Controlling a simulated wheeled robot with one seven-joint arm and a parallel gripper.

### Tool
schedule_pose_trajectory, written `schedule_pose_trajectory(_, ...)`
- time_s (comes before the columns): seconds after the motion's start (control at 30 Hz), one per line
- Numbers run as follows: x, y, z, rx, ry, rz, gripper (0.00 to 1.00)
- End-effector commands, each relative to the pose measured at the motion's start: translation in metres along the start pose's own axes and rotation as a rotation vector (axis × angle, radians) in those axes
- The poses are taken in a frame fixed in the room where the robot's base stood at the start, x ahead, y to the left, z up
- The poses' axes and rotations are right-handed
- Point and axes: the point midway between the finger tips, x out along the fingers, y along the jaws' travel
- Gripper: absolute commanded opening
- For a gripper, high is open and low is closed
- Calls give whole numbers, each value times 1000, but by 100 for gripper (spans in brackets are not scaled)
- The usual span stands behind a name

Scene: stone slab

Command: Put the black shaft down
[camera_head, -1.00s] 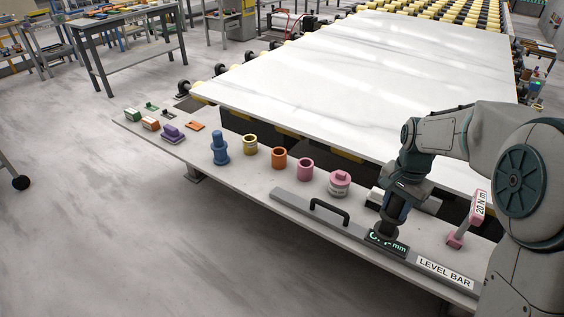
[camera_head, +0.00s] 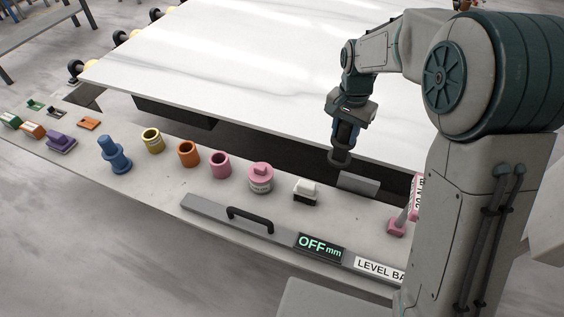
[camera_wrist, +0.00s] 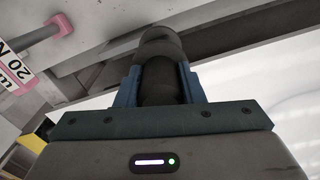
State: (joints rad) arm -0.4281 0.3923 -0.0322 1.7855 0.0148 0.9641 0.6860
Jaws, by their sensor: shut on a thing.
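My gripper (camera_head: 346,134) is shut on the black shaft (camera_head: 339,158), a dark cylinder with a wider round end pointing down. It hangs above the dark gap between the bench and the white slab, near a grey block. In the wrist view the black shaft (camera_wrist: 160,75) sits between my two blue fingers, its far end in front of the grey bench edge. The head view does not clearly show whether the shaft's lower end touches anything.
On the bench (camera_head: 75,135) stand a blue stepped part (camera_head: 115,154), yellow, orange and pink rings, a pink-topped weight (camera_head: 260,178) and a white-topped block (camera_head: 305,192). The level bar (camera_head: 215,212) lies along the front edge. A pink-ended tool (camera_head: 397,228) stands right. The white slab (camera_head: 240,70) lies behind.

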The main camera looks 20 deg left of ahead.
Motion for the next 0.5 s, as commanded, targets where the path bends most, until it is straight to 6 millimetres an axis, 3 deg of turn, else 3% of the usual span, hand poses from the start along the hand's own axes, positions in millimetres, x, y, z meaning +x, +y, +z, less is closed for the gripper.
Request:
schedule_pose_trajectory(0.23,6,9,7,0,-1,1,0)
schedule_pose_trajectory(0.5,35,48,39,2,-2,2,0)
